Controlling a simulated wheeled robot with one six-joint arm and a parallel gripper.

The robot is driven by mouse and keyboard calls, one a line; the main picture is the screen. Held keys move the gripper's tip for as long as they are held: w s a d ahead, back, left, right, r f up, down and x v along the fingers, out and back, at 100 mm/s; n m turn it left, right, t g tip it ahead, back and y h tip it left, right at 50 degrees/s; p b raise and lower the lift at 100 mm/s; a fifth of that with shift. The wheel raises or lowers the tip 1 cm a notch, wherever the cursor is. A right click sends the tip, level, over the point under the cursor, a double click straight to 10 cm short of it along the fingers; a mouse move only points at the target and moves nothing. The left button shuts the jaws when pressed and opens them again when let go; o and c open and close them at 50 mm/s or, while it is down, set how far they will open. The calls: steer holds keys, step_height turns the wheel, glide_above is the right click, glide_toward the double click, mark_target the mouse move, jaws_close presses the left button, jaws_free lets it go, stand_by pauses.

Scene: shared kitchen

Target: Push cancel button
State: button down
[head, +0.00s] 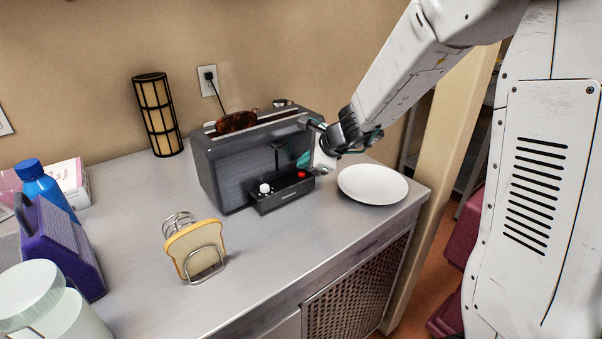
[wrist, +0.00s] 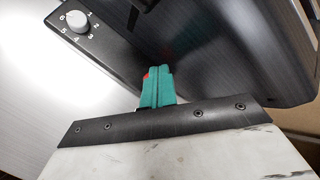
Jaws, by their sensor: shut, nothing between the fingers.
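The dark grey toaster (head: 225,165) stands on the counter with browned bread (head: 236,121) in its slot. Its front control panel (head: 285,196) carries a white knob (head: 265,188) and a red button (head: 302,174). My gripper (head: 304,160) is shut and empty, its teal fingers just above and behind the red button in the head view. In the wrist view the shut teal fingertips (wrist: 157,72) cover most of the red button (wrist: 147,74); only a sliver shows at their left edge. I cannot tell whether they touch it. The numbered white knob also shows there (wrist: 75,22).
A white plate (head: 372,184) lies right of the toaster near the counter's edge. A wire rack holding bread (head: 195,248) stands in front. A lamp (head: 158,115), blue bottle (head: 45,188), purple box (head: 62,245) and pale jar (head: 45,310) are at left.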

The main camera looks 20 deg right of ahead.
steer(key=shift+r, duration=2.8)
